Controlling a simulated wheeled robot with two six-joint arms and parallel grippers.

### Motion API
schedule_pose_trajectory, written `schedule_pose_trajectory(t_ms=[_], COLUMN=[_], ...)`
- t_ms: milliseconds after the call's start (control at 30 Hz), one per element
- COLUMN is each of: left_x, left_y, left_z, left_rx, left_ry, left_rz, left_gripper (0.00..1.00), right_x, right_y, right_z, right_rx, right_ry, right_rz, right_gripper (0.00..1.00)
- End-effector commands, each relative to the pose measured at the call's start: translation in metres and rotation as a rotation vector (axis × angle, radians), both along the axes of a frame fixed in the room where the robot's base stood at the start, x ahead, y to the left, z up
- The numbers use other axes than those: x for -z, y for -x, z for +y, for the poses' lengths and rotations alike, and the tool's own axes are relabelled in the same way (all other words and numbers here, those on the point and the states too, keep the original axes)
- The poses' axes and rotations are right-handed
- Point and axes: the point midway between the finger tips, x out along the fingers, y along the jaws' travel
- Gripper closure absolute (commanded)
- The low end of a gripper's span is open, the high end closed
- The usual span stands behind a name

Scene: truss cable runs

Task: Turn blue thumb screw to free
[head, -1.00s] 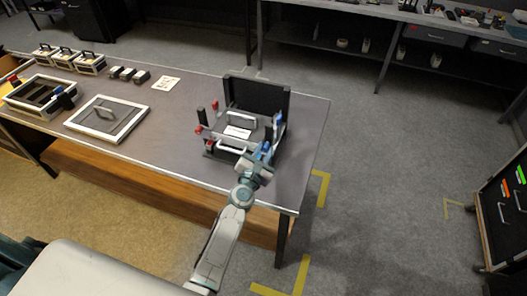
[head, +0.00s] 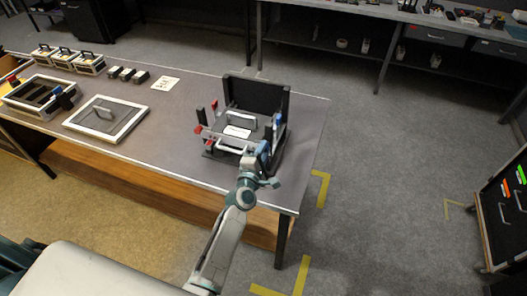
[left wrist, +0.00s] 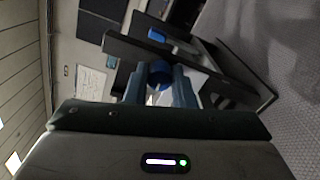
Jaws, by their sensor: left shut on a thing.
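A black fixture (head: 285,137) with an upright back panel stands near the right end of the table. My left gripper (head: 264,152) is at its front right corner. In the left wrist view the two fingers of my left gripper (left wrist: 160,88) are closed on a round blue thumb screw (left wrist: 160,72), one finger on each side. A second blue screw (left wrist: 156,35) shows beyond it, apart from the fingers; in the head view this one (head: 278,119) is on the fixture's right side. My right gripper is not in view.
Red clamps (head: 198,130) stand on the fixture's left side. A white-framed panel (head: 107,121) and an open frame (head: 40,97) lie farther left on the table (head: 180,130). Several small boxes line its back.

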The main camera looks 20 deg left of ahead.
Motion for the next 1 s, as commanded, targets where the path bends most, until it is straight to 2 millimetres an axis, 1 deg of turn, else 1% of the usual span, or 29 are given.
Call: schedule_pose_trajectory(t_ms=[300, 767, 800, 867, 900, 1000], left_x=[0.0010, 0.0011, 0.0011, 0.0011, 0.0010, 0.0008], left_y=[0.0003, 0.0004, 0.0004, 0.0003, 0.0003, 0.0002], left_z=[-0.0003, -0.0002, -0.0002, -0.0002, -0.0002, -0.0002], left_rx=[0.000, 0.001, 0.001, 0.001, 0.001, 0.000], left_ry=[-0.090, -0.100, -0.100, -0.099, -0.099, -0.099], left_rz=[-0.002, -0.001, -0.001, -0.001, -0.001, -0.002], left_gripper=[1.00, 1.00, 0.72, 0.60, 0.56, 0.56], right_x=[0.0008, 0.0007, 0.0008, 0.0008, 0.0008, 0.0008], right_y=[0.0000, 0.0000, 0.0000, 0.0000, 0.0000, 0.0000], right_z=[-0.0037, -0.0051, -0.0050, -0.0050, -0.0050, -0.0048], right_rx=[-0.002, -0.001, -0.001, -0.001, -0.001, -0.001], right_ry=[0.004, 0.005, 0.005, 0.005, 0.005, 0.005], right_rz=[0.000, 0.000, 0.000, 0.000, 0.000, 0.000], right_gripper=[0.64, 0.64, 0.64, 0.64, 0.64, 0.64])
